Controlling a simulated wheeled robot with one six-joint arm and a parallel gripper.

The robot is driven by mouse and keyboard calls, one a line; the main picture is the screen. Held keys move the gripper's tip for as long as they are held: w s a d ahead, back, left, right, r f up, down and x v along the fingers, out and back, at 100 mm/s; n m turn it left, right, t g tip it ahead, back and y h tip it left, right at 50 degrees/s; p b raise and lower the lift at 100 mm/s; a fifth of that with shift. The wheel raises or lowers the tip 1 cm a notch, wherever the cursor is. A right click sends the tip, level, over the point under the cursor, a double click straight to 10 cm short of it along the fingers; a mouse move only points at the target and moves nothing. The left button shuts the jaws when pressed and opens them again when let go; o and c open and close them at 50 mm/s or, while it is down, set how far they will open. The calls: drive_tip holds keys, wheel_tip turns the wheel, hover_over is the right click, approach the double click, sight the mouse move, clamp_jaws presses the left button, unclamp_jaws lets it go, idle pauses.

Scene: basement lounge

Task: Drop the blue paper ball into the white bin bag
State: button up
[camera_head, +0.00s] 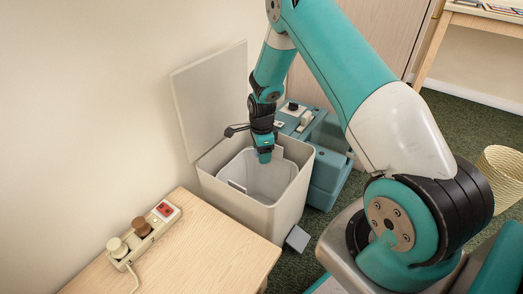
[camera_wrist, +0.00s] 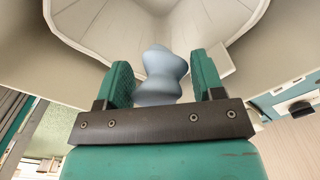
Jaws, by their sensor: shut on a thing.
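The blue paper ball (camera_wrist: 160,77), pale blue and crumpled, sits between the two green fingers of my gripper (camera_wrist: 163,80) in the wrist view. My gripper is shut on it. In the head view my gripper (camera_head: 264,156) points down over the mouth of the open bin, and I cannot make out the ball there. The white bin bag (camera_head: 275,182) lines the inside of the bin. Its pale folds (camera_wrist: 110,25) fill the top of the wrist view, beyond the ball. Part of the bag is hidden by my gripper in the head view.
The bin (camera_head: 240,205) has its lid (camera_head: 212,98) raised at the wall and a pedal (camera_head: 298,238) in front. A teal case (camera_head: 327,165) stands behind it. A wooden table (camera_head: 190,255) with a power strip (camera_head: 140,238) is at front left. A woven basket (camera_head: 503,170) is at right.

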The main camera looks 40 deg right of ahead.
wheel_tip(320, 180, down, 3)
drive_tip(key=shift+r+b, duration=0.1)
drive_tip(key=shift+b, duration=0.8)
drive_tip(key=o, duration=1)
drive_tip(key=shift+c, duration=0.2)
wheel_tip(320, 180, up, 17)
drive_tip(key=p, duration=0.6)
drive_tip(key=shift+r, duration=0.2)
